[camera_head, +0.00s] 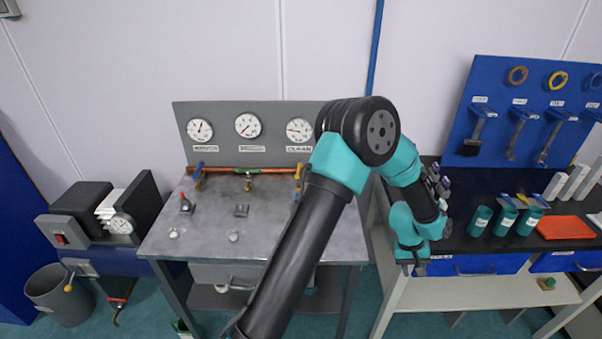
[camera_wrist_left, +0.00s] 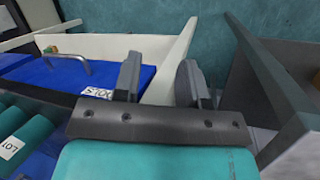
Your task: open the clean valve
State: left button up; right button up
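The clean valve (camera_head: 298,173) shows as a yellow piece at the right end of the copper pipe, below the gauge with the right-hand label, which seems to read CLEAN. My left arm partly covers the area around it, and its setting cannot be made out. My left gripper (camera_head: 419,268) points down at the front of the dark bench, well to the right of the valve. In the left wrist view its two fingers (camera_wrist_left: 159,82) are apart with nothing between them. My right gripper is not in view.
The grey metal table (camera_head: 215,245) carries a gauge panel (camera_head: 222,118) and other valves on the copper pipe (camera_head: 230,170). Small knobs stand on its top. Teal cups (camera_head: 504,221) and an orange tray (camera_head: 566,227) sit on the dark bench. A blue drawer (camera_wrist_left: 75,75) is near the gripper.

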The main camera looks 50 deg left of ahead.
pick_arm(q)
jog(key=w+r, duration=0.4)
jog(key=r, duration=0.2)
jog(key=w+a+r, duration=0.2)
jog(key=w+a, duration=0.1)
jog(key=a, duration=0.4)
jog(key=w+a+r, duration=0.1)
jog(key=w+a, duration=0.1)
jog(key=a, duration=0.4)
notch_tip(320, 180, up, 15)
jog(key=n+y, duration=0.2)
jog(key=y, duration=0.2)
send_over(298, 170)
jog(key=shift+w+a+r, duration=0.1)
jog(key=shift+r, duration=0.05)
notch_tip(298, 170, down, 18)
jog(key=shift+r, duration=0.25)
jog(key=shift+c, duration=0.4)
